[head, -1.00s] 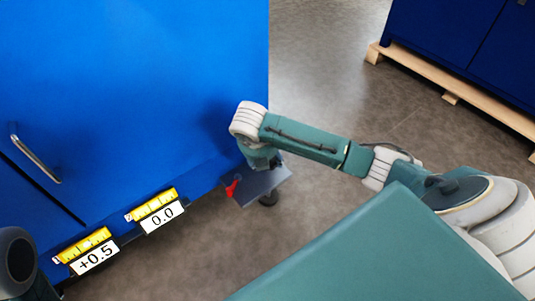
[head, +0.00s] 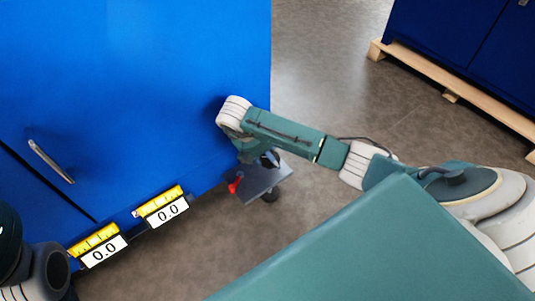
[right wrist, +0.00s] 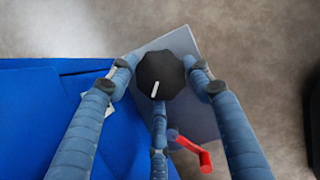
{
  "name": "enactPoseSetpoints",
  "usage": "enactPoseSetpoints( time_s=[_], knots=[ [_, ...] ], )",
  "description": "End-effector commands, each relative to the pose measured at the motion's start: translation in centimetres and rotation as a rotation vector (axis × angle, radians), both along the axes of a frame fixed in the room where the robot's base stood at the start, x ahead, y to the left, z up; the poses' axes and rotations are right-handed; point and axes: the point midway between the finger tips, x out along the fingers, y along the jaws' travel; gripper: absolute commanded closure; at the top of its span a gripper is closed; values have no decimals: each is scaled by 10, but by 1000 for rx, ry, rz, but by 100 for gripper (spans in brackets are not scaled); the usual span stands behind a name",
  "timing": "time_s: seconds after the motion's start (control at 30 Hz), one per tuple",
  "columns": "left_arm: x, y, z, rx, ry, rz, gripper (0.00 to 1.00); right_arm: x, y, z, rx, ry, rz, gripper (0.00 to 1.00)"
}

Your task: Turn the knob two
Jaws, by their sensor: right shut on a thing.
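In the right wrist view a black, many-sided knob (right wrist: 160,75) with a white pointer line stands over a grey plate. The fingers of my right gripper (right wrist: 161,80) are shut on it from both sides, with a third finger below. In the head view my right gripper (head: 262,160) is at the cabinet's lower right corner, by the grey plate (head: 262,183); the knob is hidden there. Two yellow scales with white readouts sit on the cabinet's lower edge: the left readout (head: 104,251) shows 0.0, the right readout (head: 167,212) also 0.0. My left gripper is not in view.
A red crank (right wrist: 190,150) sits close beside my right fingers; it also shows in the head view (head: 235,184). The blue cabinet (head: 150,90) has a metal handle (head: 50,161). Another blue cabinet on a wooden pallet (head: 455,97) stands back right. Floor between them is clear.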

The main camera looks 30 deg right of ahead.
Motion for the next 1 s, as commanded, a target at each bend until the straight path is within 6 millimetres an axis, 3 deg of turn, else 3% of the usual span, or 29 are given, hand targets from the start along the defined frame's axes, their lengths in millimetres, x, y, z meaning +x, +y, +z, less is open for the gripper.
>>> enactPoseSetpoints(
  time_s=[0.03,0.27,0.3,0.37,0.77,1.0],
  knots=[
    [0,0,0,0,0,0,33,1,-8,4,-17,-4,-11,76],
    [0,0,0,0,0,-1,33,1,-9,4,-18,-2,-11,76],
    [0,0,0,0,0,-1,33,1,-9,4,-18,-2,-11,42],
    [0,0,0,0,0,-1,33,1,-9,4,-18,-2,-10,33],
    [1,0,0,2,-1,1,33,0,-2,5,-9,-1,-3,33],
    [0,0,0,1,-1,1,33,0,13,42,-7,-6,-2,33]
  ],
)
